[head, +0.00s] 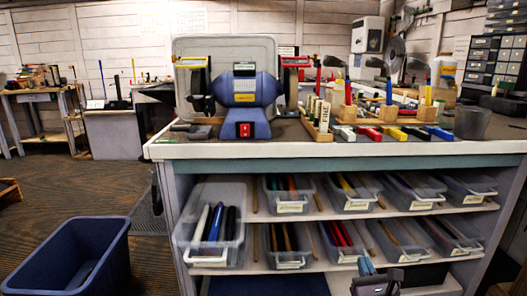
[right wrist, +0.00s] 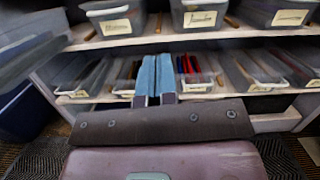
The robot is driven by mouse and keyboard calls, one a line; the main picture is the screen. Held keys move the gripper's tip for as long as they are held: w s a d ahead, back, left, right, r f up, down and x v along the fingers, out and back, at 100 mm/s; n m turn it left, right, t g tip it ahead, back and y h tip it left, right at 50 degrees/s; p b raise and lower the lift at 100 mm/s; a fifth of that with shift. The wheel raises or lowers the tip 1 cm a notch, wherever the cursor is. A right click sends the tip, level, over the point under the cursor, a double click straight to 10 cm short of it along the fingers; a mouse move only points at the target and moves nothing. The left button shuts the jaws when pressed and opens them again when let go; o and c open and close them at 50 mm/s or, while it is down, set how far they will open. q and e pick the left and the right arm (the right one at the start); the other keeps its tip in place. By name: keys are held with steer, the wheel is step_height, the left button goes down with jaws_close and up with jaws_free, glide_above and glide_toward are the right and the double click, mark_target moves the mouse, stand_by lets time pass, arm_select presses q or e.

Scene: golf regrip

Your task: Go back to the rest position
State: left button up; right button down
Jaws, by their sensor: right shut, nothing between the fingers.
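My right gripper (head: 366,266) shows at the bottom of the head view, low in front of the bench shelves. In the right wrist view its two blue fingers (right wrist: 155,76) lie side by side, shut with nothing between them. They point toward the lower shelf bins and look apart from them. My left gripper is not in the head view.
A workbench (head: 300,150) carries a blue bench grinder (head: 245,92), colored blocks and a grey cup (head: 472,123). Its shelves hold several clear bins (head: 287,250) of grips and shafts. A blue tub (head: 70,255) stands on the floor at left. Open floor lies between.

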steer(key=s+d+f+m+g, duration=0.3)
steer(key=s+d+f+m, duration=0.35)
steer(key=s, duration=0.35)
steer(key=s+f+m+g, duration=0.3)
steer(key=s+m, duration=0.4)
steer(key=s, duration=0.7)
steer(key=s+f+m+g, duration=0.3)
steer(key=s+m, duration=0.4)
steer(key=s, duration=0.6)
steer(key=s+a+r+m+g+y, duration=0.2)
steer(key=s+r+m, duration=0.2)
steer(key=s+m, duration=0.6)
arm_select(q)
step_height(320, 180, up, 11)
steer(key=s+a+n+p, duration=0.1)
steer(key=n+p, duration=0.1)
steer(key=p, duration=1.6)
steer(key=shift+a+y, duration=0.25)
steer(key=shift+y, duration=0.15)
arm_select(e)
step_height(320, 180, up, 11)
steer(key=s+a+m+t+h, duration=0.1)
steer(key=s+a+m+h, duration=0.1)
steer(key=m, duration=0.3)
steer(key=shift+s+a+m+t+h, duration=0.15)
steer(key=shift+s+m+t+h, duration=0.15)
steer(key=shift+m+h, duration=0.1)
